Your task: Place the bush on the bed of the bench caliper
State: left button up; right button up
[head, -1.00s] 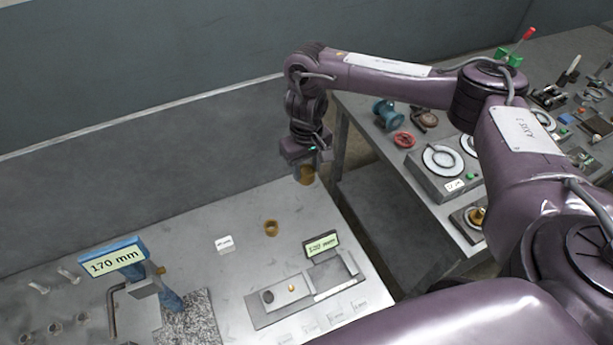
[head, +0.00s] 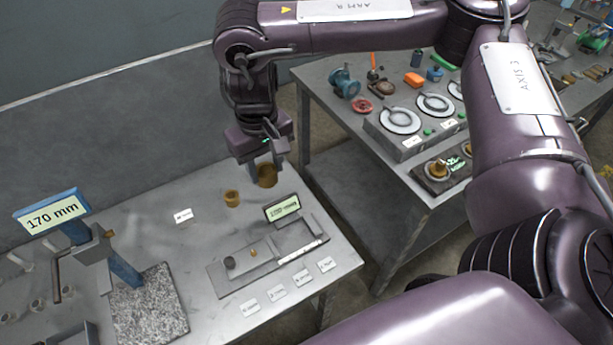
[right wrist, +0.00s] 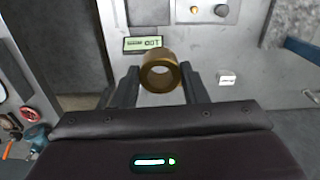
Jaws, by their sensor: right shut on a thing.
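My right gripper (head: 267,166) is shut on a brass-coloured bush (head: 267,177), held above the far edge of the bench. In the right wrist view the held bush (right wrist: 158,75) shows as a ring between the two dark fingers. The bench caliper (head: 222,281) is a grey flat device on the bench with a green-lit display (head: 282,207), nearer the camera than the held bush. Its display also shows in the right wrist view (right wrist: 143,43). A second, similar bush (head: 232,198) stands on the bench, left of the held one. My left gripper is not in view.

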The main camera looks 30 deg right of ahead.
aim_at(296, 236)
jog(key=k+u, duration=0.1)
jog(key=u, duration=0.3)
jog(key=k+u, duration=0.1)
jog(key=u, duration=0.3)
jog(key=k+j+u, duration=0.1)
jog(key=u, duration=0.3)
jog(key=k+l, duration=0.1)
jog(key=l, duration=0.3)
jog(key=k+l+u, duration=0.15)
jog(key=l, duration=0.2)
jog(key=k+l, duration=0.1)
jog(key=l, duration=0.3)
jog(key=k+l+u, duration=0.15)
jog(key=l, duration=0.2)
jog(key=k+l, duration=0.15)
jog(key=l, duration=0.25)
jog(key=k+l+u, duration=0.15)
jog(key=l, duration=0.2)
